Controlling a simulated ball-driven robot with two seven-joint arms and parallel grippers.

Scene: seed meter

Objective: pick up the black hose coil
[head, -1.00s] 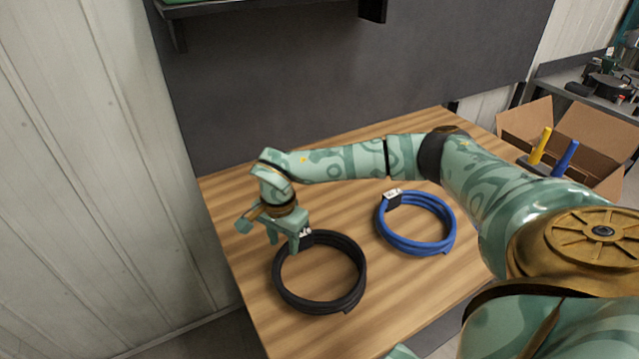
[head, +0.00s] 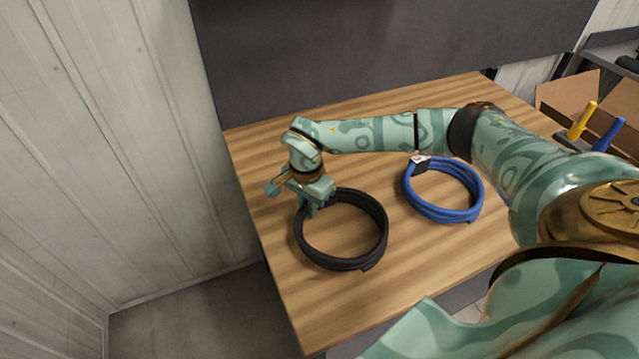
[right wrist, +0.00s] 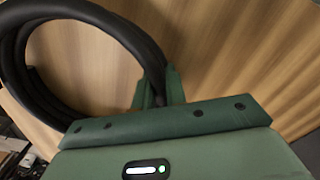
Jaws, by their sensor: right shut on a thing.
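The black hose coil (head: 383,238) is a ring of several turns at the front left of the wooden table. My right gripper (head: 316,207) is at the coil's far left edge, pointing down, with its fingers shut on the hose. In the right wrist view the green fingers (right wrist: 160,88) close around the black hose (right wrist: 104,22), and the coil loops away to the upper left. Whether the coil touches the table or hangs just above it, I cannot tell. My left gripper is not in view.
A blue hose coil (head: 474,211) lies to the right of the black one on the wooden table (head: 330,302). A cardboard box (head: 566,98) stands at the right, with a yellow handle (head: 582,120) and a blue handle (head: 607,136) near it. A dark panel (head: 330,55) rises behind the table.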

